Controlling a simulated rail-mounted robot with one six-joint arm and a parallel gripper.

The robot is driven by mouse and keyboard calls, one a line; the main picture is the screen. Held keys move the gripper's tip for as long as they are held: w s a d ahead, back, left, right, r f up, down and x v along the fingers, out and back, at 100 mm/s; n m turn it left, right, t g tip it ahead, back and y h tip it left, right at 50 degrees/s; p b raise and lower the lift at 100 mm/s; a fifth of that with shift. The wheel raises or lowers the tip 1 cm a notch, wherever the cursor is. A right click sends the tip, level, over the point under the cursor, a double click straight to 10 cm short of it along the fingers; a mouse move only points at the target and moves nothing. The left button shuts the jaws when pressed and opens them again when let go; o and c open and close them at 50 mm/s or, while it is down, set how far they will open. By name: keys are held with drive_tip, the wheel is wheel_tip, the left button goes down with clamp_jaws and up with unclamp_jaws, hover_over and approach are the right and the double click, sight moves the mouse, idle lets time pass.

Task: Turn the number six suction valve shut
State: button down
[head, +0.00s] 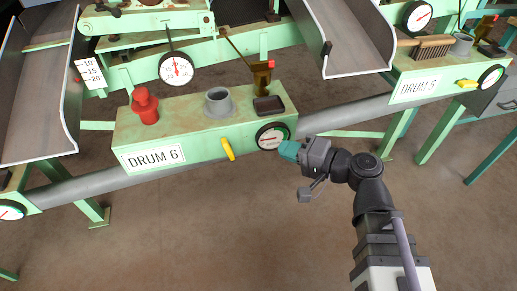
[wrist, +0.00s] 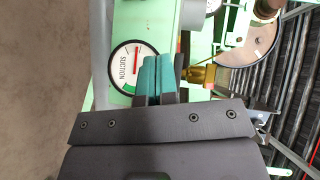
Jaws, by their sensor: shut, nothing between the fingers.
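The green box labelled DRUM 6 (head: 190,127) stands in the middle left of the head view. A yellow valve handle (head: 228,149) hangs from its front face, pointing down and slightly right. A round suction gauge (head: 272,137) sits to the right of the handle; it also shows in the wrist view (wrist: 131,67). My gripper (head: 287,150), with teal fingertips, is just right of and below the gauge, apart from the handle. In the wrist view the fingers (wrist: 158,76) are together and empty. A brass-yellow part (wrist: 200,75) shows beside them, partly hidden.
A red knob (head: 145,105), a grey cup (head: 218,102) and a dark tray (head: 268,105) are on the box top. The DRUM 5 box (head: 425,85), with its own yellow handle (head: 467,84), stands at the right. A grey pipe (head: 345,115) runs between them. The floor in front is clear.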

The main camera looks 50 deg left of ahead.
drive_tip(key=b, duration=0.2)
approach(227, 142)
drive_tip(key=a, duration=0.1)
drive_tip(key=w+a, duration=0.1)
drive_tip(key=w+a+f, duration=0.1)
drive_tip(key=a, duration=0.1)
drive_tip(key=shift+w+a, duration=0.1)
drive_tip(key=shift+a, duration=0.05)
drive_tip(key=s, duration=0.1)
drive_tip(key=s+a, duration=0.1)
drive_tip(key=s+a+f, duration=0.1)
drive_tip(key=shift+s+a, duration=0.1)
drive_tip(key=shift+s, duration=0.3)
drive_tip(key=shift+w+r, duration=0.1)
drive_tip(key=shift+r, duration=0.05)
